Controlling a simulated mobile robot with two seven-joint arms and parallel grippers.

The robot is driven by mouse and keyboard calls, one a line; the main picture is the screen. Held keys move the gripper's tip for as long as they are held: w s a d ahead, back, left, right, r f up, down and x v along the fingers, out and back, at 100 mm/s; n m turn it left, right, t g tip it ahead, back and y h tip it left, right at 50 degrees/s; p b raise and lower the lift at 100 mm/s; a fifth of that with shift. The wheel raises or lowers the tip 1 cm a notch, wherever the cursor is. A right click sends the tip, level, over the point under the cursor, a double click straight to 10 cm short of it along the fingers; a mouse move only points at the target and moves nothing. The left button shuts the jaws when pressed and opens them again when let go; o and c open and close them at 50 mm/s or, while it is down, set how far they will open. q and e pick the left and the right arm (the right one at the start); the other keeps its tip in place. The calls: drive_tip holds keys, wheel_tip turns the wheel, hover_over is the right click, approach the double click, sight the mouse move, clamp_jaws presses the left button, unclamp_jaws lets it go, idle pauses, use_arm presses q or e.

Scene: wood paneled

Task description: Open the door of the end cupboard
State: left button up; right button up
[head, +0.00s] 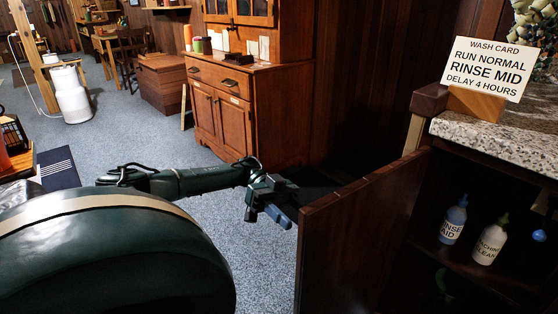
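The end cupboard (424,222) under the speckled countertop is at the right. Its brown wooden door (352,237) stands swung well out, and the inside of the cupboard shows. My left gripper (283,219) is just left of the door's free edge, near its top corner, on the side away from the cupboard's inside. A small gap seems to show between the gripper and the door. The fingers are small and seen at an angle, so I cannot tell if they are apart. The door's handle is not visible. My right gripper is not in view.
Inside the cupboard stand a rinse aid bottle (453,221) and a cleaner bottle (490,240). A wash card (488,68) stands on the countertop (503,138). A wooden cabinet (234,110) is at the back. Grey carpet (131,130) is open to the left.

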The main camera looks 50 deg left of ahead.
use_arm(q)
drive_tip(key=a+b, duration=0.5)
drive_tip(key=a, duration=0.3)
drive_tip(key=shift+w, duration=0.35)
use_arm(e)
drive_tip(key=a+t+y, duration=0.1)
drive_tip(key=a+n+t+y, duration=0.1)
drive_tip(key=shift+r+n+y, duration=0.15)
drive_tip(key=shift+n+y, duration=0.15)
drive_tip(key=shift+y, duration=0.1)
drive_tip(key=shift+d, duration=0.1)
